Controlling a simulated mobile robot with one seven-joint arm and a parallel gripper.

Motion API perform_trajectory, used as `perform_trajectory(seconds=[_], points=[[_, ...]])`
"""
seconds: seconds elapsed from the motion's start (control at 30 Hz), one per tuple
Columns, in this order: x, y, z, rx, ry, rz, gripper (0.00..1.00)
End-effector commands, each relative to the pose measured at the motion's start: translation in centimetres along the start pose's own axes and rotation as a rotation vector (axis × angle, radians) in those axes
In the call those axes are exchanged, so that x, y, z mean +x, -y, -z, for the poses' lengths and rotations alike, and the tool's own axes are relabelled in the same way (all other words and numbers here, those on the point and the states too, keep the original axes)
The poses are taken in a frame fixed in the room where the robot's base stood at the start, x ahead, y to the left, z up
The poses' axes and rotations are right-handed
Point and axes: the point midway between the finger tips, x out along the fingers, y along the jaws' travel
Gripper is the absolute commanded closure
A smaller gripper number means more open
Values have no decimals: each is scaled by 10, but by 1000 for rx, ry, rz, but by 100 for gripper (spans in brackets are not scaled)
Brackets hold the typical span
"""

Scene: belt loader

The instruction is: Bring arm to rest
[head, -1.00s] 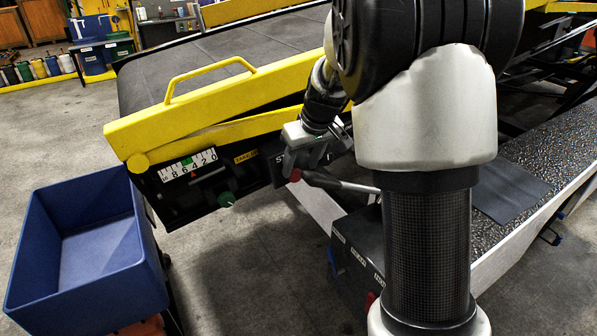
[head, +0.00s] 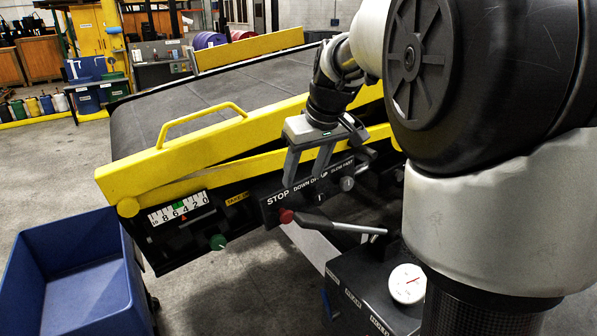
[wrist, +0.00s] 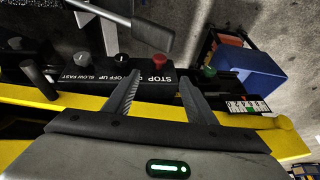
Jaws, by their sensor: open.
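My gripper (head: 306,168) is open and empty in the head view, its fingers pointing down in front of the belt loader's yellow side rail. It hangs close to the black control panel (head: 270,211) marked STOP. In the wrist view my gripper (wrist: 160,88) shows two spread fingers with nothing between them. The red stop button (wrist: 160,61) lies beyond the fingertips there, and it also shows in the head view (head: 286,216). I cannot tell whether a fingertip touches the panel. My arm fills the right of the head view.
A grey-handled lever (head: 325,224) sticks out beside the panel. A black box with a white dial gauge (head: 407,284) stands below. A green knob (head: 217,242) and a blue bin (head: 75,272) are at the left. Open floor (head: 50,170) lies further left.

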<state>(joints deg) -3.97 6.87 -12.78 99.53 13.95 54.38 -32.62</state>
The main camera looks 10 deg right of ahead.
Motion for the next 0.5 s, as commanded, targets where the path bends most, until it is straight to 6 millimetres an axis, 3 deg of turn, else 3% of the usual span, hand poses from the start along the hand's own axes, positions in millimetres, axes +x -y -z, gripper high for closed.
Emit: perform_trajectory(seconds=[0.13, 0.27, 0.4, 0.5], points=[[-10, 5, -6, 13, -7, 0, 49], [-43, 25, -34, 60, -27, -3, 49], [-81, 59, -90, 135, -50, -23, 49], [-96, 79, -133, 184, -66, -51, 49]])
